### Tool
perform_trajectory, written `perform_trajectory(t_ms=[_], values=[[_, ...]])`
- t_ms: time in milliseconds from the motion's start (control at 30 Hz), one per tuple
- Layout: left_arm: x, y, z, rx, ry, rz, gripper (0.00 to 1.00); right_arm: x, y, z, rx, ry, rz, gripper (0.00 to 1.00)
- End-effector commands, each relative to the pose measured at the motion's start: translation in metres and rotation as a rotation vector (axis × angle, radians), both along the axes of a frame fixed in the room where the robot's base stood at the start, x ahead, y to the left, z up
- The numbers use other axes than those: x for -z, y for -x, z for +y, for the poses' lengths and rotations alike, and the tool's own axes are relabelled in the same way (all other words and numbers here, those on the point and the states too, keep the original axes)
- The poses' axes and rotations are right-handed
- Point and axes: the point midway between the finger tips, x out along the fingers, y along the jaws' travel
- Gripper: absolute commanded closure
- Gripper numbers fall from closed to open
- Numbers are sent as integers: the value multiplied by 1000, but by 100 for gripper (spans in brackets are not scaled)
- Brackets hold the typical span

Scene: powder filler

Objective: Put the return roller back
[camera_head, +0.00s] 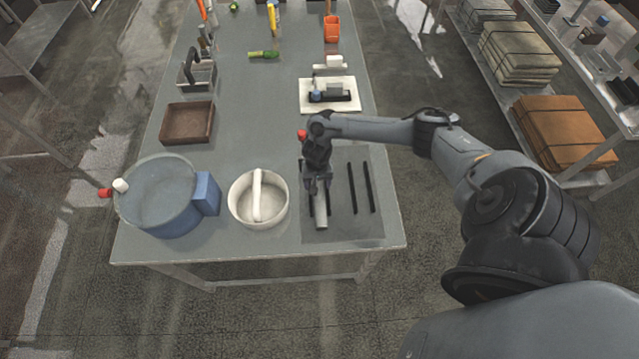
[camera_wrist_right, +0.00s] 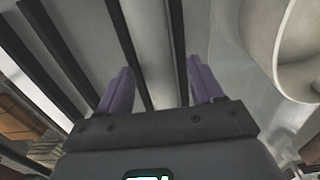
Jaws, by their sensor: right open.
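A pale grey roller (camera_head: 321,211) lies lengthwise on a dark grey mat (camera_head: 343,229), beside black strips (camera_head: 360,188), at the front right of the table. It also shows in the right wrist view (camera_wrist_right: 150,45), running between the fingers. My right gripper (camera_head: 317,184) is over the far part of this roller, with its jaws open. In the right wrist view its two purple fingers (camera_wrist_right: 160,85) stand on either side of the roller, apart from each other; whether they touch it I cannot tell. My left gripper is in neither view.
A white bowl (camera_head: 237,213) with a white bar across it stands left of the mat; a blue-grey drum (camera_head: 160,205) is farther left. A brown tray (camera_head: 187,123) and a white board (camera_head: 311,104) lie behind. The table middle is clear.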

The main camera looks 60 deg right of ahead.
Motion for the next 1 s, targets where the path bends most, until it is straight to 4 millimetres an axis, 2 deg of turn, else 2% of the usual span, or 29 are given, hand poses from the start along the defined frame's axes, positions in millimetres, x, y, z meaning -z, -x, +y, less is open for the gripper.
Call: perform_trajectory(t_ms=[400,600,733,867,967,1000], values=[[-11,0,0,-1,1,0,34,-80,0,-2,-4,2,-1,34],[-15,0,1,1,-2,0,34,-108,0,-2,-4,3,1,34],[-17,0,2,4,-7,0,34,-116,0,2,-18,0,-2,34],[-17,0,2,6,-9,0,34,-109,-5,25,-116,-12,-41,34],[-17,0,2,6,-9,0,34,-95,-12,64,-273,-26,-111,34],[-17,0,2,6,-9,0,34,-90,-16,84,-351,-30,-152,34]])
